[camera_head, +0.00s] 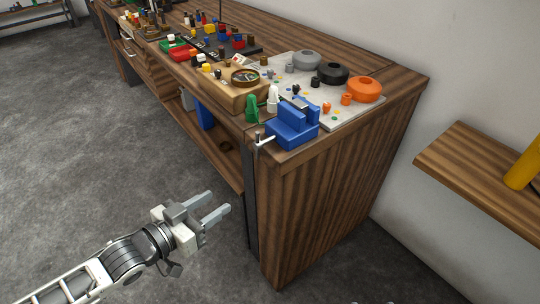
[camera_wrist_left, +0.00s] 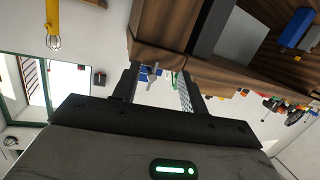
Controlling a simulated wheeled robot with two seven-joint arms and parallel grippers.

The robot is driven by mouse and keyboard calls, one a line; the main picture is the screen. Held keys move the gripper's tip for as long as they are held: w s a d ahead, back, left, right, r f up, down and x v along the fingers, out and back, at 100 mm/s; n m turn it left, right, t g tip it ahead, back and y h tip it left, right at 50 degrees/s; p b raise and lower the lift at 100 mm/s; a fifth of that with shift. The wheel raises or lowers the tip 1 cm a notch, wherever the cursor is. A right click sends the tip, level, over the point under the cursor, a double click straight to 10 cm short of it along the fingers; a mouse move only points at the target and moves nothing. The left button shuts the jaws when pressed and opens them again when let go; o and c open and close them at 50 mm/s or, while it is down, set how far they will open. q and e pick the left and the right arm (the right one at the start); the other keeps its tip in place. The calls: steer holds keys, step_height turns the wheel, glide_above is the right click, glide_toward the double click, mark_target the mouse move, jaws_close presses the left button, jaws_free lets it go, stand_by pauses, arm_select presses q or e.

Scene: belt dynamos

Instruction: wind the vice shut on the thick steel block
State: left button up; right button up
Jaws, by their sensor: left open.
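The blue vice (camera_head: 292,130) sits at the near front corner of the wooden workbench. Its silver screw handle (camera_head: 264,141) sticks out past the bench's front edge. A grey metal piece, apparently the steel block (camera_head: 298,102), shows at the top between the vice jaws; whether the jaws touch it I cannot tell. My left gripper (camera_head: 220,203) is open and empty, below and to the left of the vice, over the floor and apart from the bench. In the left wrist view, the vice (camera_wrist_left: 148,71) shows small and distant between the two fingers. My right gripper is not in view.
On the bench behind the vice lie a pale board (camera_head: 330,110) with grey, black and orange round parts, a wooden tray (camera_head: 235,92) and several small coloured items. A wall shelf (camera_head: 470,165) with a yellow cylinder (camera_head: 524,165) is at right. The floor before the bench is clear.

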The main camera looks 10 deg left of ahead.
mark_target(255, 146)
arm_select(q)
steer(key=w+a+r+m+h+b, duration=0.2)
steer(key=w+r+h+b, duration=0.15)
steer(key=r, duration=0.25)
steer(key=p+x, duration=0.1)
steer(key=x, duration=1.4)
steer(key=shift+w+d, duration=0.15)
steer(key=shift+d, duration=0.15)
jaws_close()
